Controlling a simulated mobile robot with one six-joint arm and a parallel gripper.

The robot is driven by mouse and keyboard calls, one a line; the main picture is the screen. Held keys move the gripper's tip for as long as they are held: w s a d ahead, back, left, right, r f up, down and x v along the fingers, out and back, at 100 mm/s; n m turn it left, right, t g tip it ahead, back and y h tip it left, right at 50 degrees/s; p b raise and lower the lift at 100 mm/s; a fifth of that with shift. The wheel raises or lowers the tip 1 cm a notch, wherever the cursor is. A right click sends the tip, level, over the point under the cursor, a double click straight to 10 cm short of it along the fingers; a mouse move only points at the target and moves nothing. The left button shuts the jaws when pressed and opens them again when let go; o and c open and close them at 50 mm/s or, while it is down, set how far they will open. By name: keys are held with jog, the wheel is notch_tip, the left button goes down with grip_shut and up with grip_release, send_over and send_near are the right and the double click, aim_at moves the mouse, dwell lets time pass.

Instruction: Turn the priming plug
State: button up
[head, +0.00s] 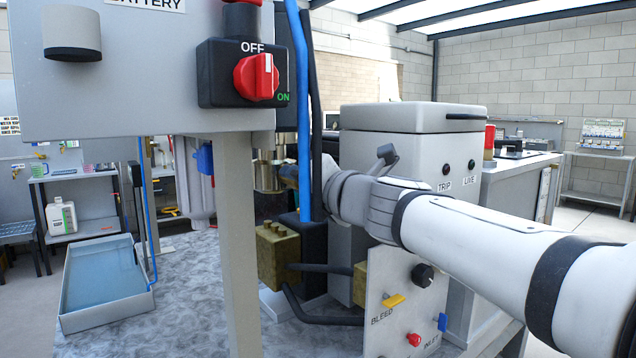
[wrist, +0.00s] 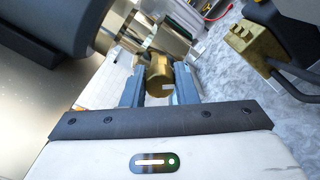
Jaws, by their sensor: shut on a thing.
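The priming plug looks like a short brass cylinder (wrist: 159,84) in the wrist view, set on the side of a shiny metal pump body (wrist: 150,38). My gripper (wrist: 160,74) has one finger on each side of this plug and is shut on it. In the head view the metal pump body (head: 268,172) shows behind the post, and my arm reaches to it from the right. There my fingers and the plug are mostly hidden behind the blue hose and black cable. I cannot tell how far the plug is turned.
A blue hose (head: 300,110) and black cable hang close to my gripper. A grey post (head: 240,250) holds the battery box (head: 140,90) with its red switch. A brass block (head: 277,255) sits below. The bleed and inlet panel (head: 400,310) stands under my arm.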

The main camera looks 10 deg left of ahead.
jog(key=shift+r, duration=0.15)
jog(key=o, duration=1)
jog(key=shift+a, duration=0.1)
jog(key=p+v, duration=0.1)
jog(key=v, duration=0.6)
jog(key=shift+s+d, duration=0.2)
jog(key=shift+d, duration=0.15)
